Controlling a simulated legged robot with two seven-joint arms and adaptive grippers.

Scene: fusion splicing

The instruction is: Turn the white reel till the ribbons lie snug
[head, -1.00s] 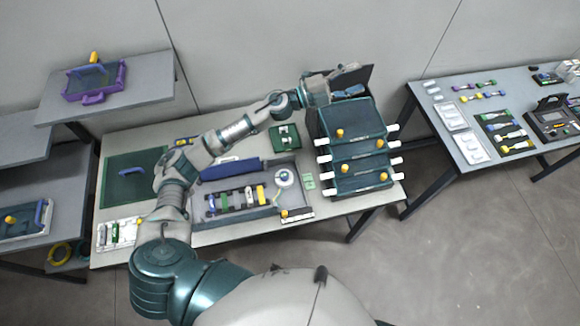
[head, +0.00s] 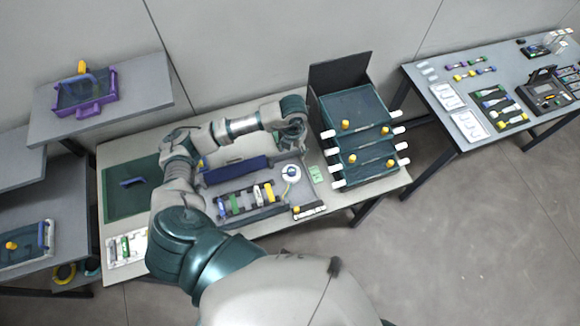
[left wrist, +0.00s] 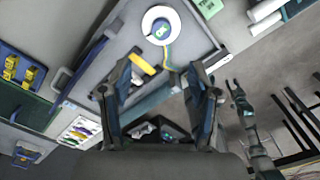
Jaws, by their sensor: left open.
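The white reel (head: 291,173) sits at the right end of the grey tray (head: 310,197) on the middle table. In the left wrist view the reel (left wrist: 151,27) shows a white rim and a pale hub with a green mark. Thin yellow and teal ribbons (left wrist: 167,52) run from its lower edge; their far ends are hidden. My left gripper (head: 294,148) is above the tray, just behind the reel in the head view. In the left wrist view its fingers (left wrist: 163,82) are apart and empty, with the reel beyond them. My right gripper (left wrist: 236,88) seems to show at the right there, too small to judge.
A rack of stacked teal drawers (head: 357,135) with white handles stands right of the tray. A blue bar (head: 236,170) and several coloured holders (head: 247,198) lie in the tray. A green card (head: 316,174) lies beside the reel. A green mat (head: 125,185) lies at left.

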